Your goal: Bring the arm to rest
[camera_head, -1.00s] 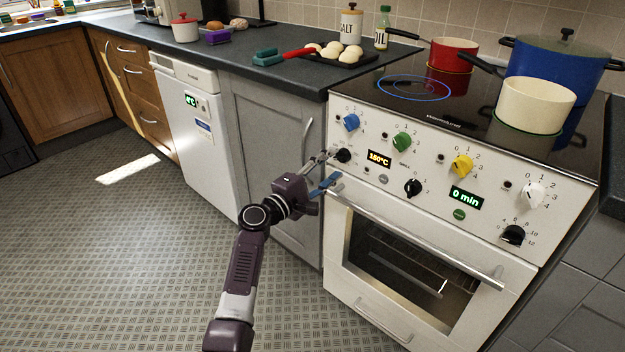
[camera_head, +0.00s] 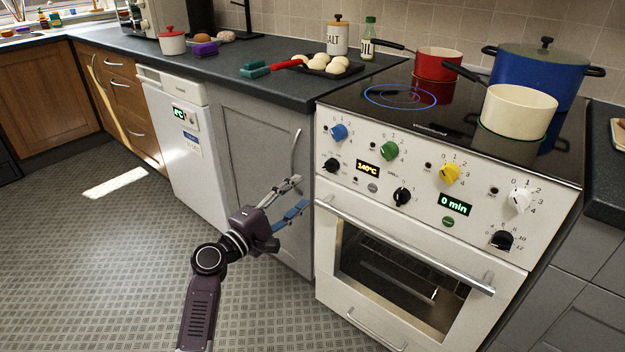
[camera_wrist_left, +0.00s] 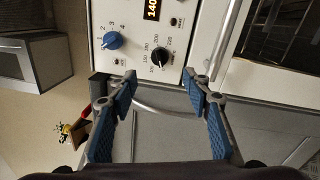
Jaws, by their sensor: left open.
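My left gripper (camera_head: 297,196) is open and empty. It hangs in the air in front of the grey cabinet door, to the left of the white oven (camera_head: 400,275), apart from both as far as I can tell. In the left wrist view its two blue-padded fingers (camera_wrist_left: 165,90) are spread with nothing between them. Beyond them shows the black temperature knob (camera_wrist_left: 160,58), which also shows at the left of the oven panel in the head view (camera_head: 331,165). The oven display (camera_head: 368,169) reads 140°C. My right gripper is in neither view.
The oven door handle (camera_head: 405,245) and the grey cabinet's handle (camera_head: 296,150) stick out near the gripper. A cream pot (camera_head: 517,112), a blue pot (camera_head: 540,72) and a red pan (camera_head: 438,64) stand on the hob. The patterned floor (camera_head: 100,260) at left is clear.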

